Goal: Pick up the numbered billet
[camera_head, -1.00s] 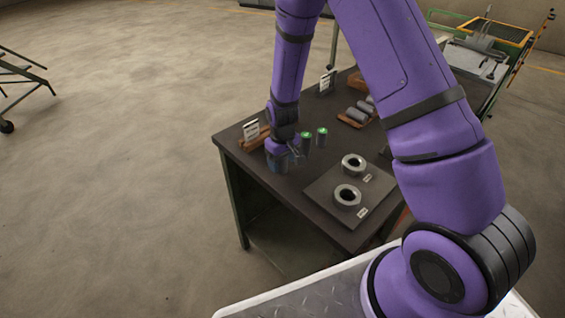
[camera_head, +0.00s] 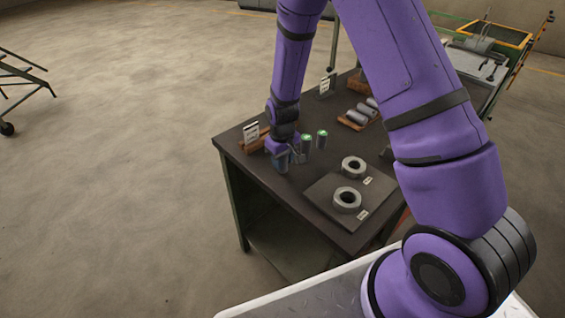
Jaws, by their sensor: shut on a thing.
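My gripper (camera_head: 298,153) is low over the dark table, at the end of my purple arm. It is shut on a dark upright billet with a green top (camera_head: 306,140). No number can be read on either one at this size. My wrist partly hides the fingers, and I cannot tell whether the held billet touches the table.
Two grey rings (camera_head: 348,199) lie on a dark plate (camera_head: 324,188) at the table's front right. Grey cylinders (camera_head: 357,114) lie in a wooden rack behind. A second card (camera_head: 326,86) stands farther back.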

